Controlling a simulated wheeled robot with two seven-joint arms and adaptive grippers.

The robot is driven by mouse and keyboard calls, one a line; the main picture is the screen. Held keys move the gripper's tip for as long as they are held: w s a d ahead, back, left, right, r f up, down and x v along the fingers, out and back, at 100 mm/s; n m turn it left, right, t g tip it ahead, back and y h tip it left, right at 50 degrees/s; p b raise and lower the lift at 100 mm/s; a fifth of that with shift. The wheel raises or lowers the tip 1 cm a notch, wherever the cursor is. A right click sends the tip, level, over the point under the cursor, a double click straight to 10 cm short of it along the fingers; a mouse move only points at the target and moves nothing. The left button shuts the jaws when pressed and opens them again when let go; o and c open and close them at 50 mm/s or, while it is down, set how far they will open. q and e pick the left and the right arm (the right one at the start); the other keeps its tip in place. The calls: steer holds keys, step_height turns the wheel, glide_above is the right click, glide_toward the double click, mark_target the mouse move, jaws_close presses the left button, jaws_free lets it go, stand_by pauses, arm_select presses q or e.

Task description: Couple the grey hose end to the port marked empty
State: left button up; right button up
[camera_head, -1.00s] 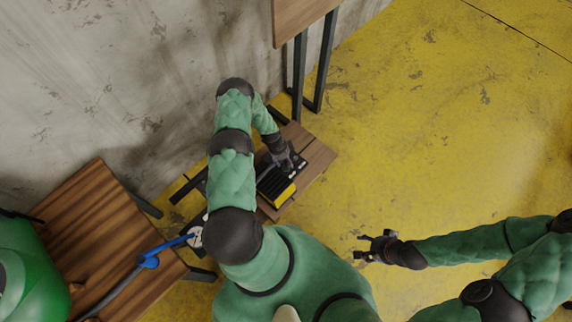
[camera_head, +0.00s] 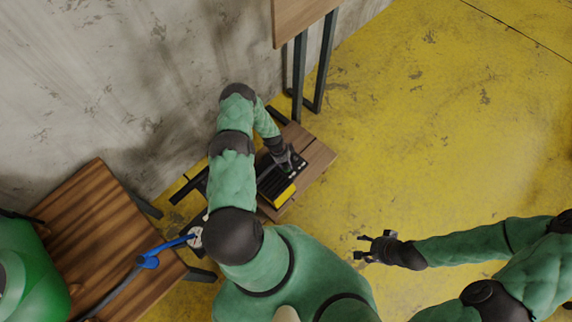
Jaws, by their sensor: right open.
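A black device with a yellow end (camera_head: 285,196) lies on a low wooden bench. My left gripper (camera_head: 287,162) is over the far part of its dark top. Whether its fingers are open or shut, and whether they touch or hold anything, is too small to tell. A grey hose (camera_head: 112,292) with a blue fitting (camera_head: 148,261) crosses the wooden table at the left. Its blue part reaches past the table edge towards a pale part beside my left arm, partly hidden. No port marking is readable. My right gripper (camera_head: 366,248) is open and empty above the yellow floor.
The brown wooden table (camera_head: 100,220) stands by the concrete wall, with a green rounded object (camera_head: 30,270) at its left. The low bench (camera_head: 318,160) holds the device. A taller table (camera_head: 300,18) stands at the top. The yellow floor at the right is clear.

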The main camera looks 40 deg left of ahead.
arm_select(q)
jaws_close()
steer(key=shift+w+r, duration=0.2)
steer(key=shift+r, duration=0.5)
steer(key=shift+s, duration=0.15)
stand_by(0.5)
steer(key=shift+r+p, duration=0.1)
steer(key=shift+p, duration=0.2)
steer(key=shift+r+p, duration=0.65)
steer(key=shift+r, duration=0.55)
steer(key=shift+r, duration=0.1)
steer(key=shift+r+p, duration=1.35)
steer(key=shift+r, duration=1.05)
